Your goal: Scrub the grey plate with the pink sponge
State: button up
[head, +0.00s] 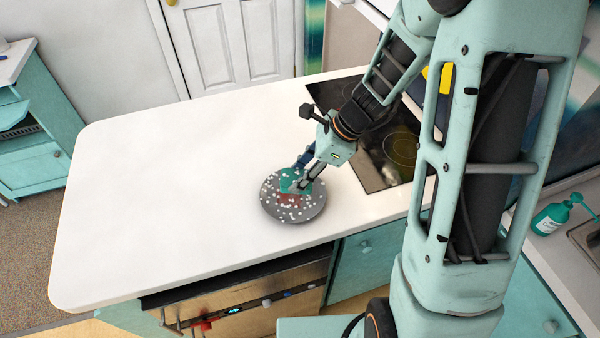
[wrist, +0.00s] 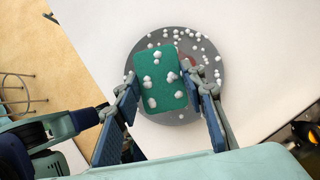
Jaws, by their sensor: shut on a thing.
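The grey plate (head: 279,211) lies on the white counter; it also shows in the wrist view (wrist: 216,66). White foam-like blobs are scattered over it, and a reddish-brown patch (head: 291,198) shows near its middle. My gripper (head: 301,184) is over the plate, shut on a sponge (wrist: 160,90) that looks teal green, not pink. The sponge is between the two fingers in the wrist view, with several white blobs on its face. It is at or just above the plate's surface; contact is hidden. No pink sponge is in view.
The white counter (head: 170,170) is clear to the left of the plate. A black cooktop (head: 375,165) is to the right, partly behind my arm. A teal soap bottle (head: 551,217) stands by the sink at far right. The counter's front edge is close to the plate.

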jog(key=shift+f, duration=0.1)
dwell(0.3)
jog(key=shift+w+a+f+b, duration=0.15)
jog(key=shift+w+f+b, duration=0.1)
jog(key=shift+f+b, duration=0.35)
jog(key=shift+w+a+f+b, duration=0.25)
jog(key=shift+f+b, duration=0.1)
jog(key=shift+f, duration=0.3)
jog(key=shift+w+a+f+b, duration=0.1)
jog(key=shift+w+f+b, duration=0.15)
jog(key=shift+f+b, duration=0.35)
jog(key=shift+f+b, duration=1.15)
jog(key=shift+f, duration=0.4)
jog(key=shift+d, duration=0.15)
